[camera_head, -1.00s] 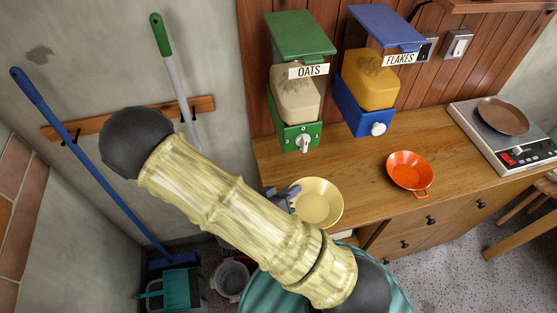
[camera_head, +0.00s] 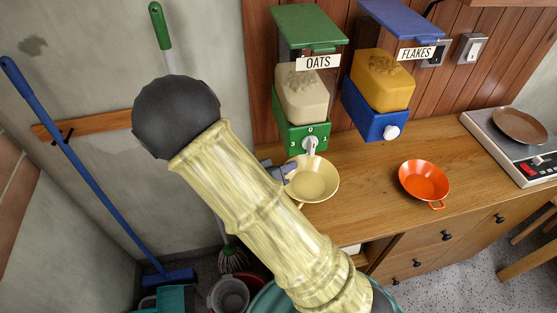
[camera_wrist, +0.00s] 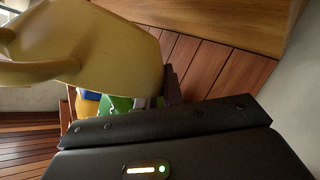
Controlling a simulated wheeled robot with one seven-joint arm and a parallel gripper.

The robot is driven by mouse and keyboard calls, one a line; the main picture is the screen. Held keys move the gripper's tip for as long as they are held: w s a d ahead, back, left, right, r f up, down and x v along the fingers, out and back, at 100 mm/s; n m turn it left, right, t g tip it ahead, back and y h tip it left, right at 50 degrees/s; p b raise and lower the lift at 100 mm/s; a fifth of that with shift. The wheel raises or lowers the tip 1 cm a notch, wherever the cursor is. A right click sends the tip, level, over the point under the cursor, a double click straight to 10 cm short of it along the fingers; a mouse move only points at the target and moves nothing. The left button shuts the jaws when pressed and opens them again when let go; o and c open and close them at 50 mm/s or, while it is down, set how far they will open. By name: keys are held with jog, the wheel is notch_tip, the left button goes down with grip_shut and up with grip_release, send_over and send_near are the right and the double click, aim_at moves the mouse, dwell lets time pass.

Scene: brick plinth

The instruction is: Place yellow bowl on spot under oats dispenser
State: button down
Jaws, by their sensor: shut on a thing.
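The yellow bowl (camera_head: 314,180) is just below and in front of the green oats dispenser (camera_head: 303,132) in the head view, its top facing up. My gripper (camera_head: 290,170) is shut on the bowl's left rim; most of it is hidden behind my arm. In the wrist view the bowl (camera_wrist: 110,45) fills the upper left, with the gripper's fingers (camera_wrist: 170,88) at its edge. The dispenser's white knob (camera_head: 310,146) is just behind the bowl's far rim. I cannot tell whether the bowl touches the counter (camera_head: 365,170).
An orange pan (camera_head: 424,180) stands on the counter to the right. The blue flakes dispenser (camera_head: 382,112) is beside the oats one. The counter between bowl and orange pan is clear.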

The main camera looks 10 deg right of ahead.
jog(key=w, duration=0.2)
jog(key=w+f, duration=0.1)
jog(key=w, duration=0.2)
jog(key=w+f+p, duration=0.1)
jog(key=w, duration=0.2)
jog(key=shift+w, duration=0.1)
jog(key=shift+d+f, duration=0.1)
jog(key=shift+f, duration=0.4)
notch_tip(320, 180, down, 3)
jog(key=shift+f+p, duration=0.2)
jog(key=shift+p, duration=0.1)
jog(key=shift+w+f, duration=0.15)
jog(key=shift+f, duration=0.1)
